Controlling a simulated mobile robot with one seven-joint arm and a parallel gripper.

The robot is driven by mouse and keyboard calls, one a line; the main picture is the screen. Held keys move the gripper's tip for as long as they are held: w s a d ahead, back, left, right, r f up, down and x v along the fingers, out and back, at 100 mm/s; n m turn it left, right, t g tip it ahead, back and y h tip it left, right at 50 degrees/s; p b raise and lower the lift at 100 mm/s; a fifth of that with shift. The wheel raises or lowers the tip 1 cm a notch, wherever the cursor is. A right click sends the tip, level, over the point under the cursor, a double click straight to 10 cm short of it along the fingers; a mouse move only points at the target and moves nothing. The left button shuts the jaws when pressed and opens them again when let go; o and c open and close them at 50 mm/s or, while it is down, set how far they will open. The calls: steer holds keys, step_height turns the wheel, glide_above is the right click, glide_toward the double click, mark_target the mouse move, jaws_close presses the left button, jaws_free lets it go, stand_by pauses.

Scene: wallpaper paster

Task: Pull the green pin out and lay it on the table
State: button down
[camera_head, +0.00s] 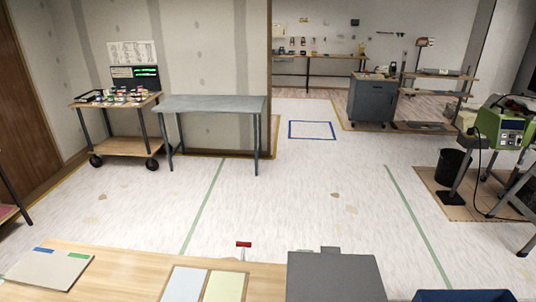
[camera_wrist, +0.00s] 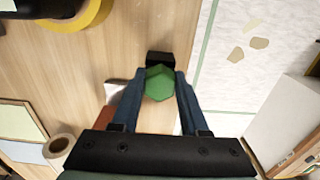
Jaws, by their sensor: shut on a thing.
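The green pin (camera_wrist: 159,84) shows in the wrist view as a faceted green head between my fingertips. My gripper (camera_wrist: 160,88) is shut on it, with one blue finger on either side. A small black block (camera_wrist: 160,58) shows just beyond the green head. Whether the pin's shaft sits in that block is hidden. The wooden table (camera_wrist: 75,75) lies below in the wrist view, and a light wooden table top (camera_head: 120,272) runs along the bottom of the head view. I cannot make out the pin or my gripper in the head view.
A yellow ring (camera_wrist: 82,20) lies at the upper left of the wrist view, and a tape roll (camera_wrist: 60,149) at lower left. A reddish-brown object (camera_wrist: 106,122) is close beside my left finger. Bare table lies left of the block; the table edge is to its right.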

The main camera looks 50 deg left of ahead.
steer(key=shift+r+p, duration=2.25)
steer(key=shift+r, duration=0.1)
steer(key=shift+r+p, duration=2)
steer(key=shift+p, duration=0.1)
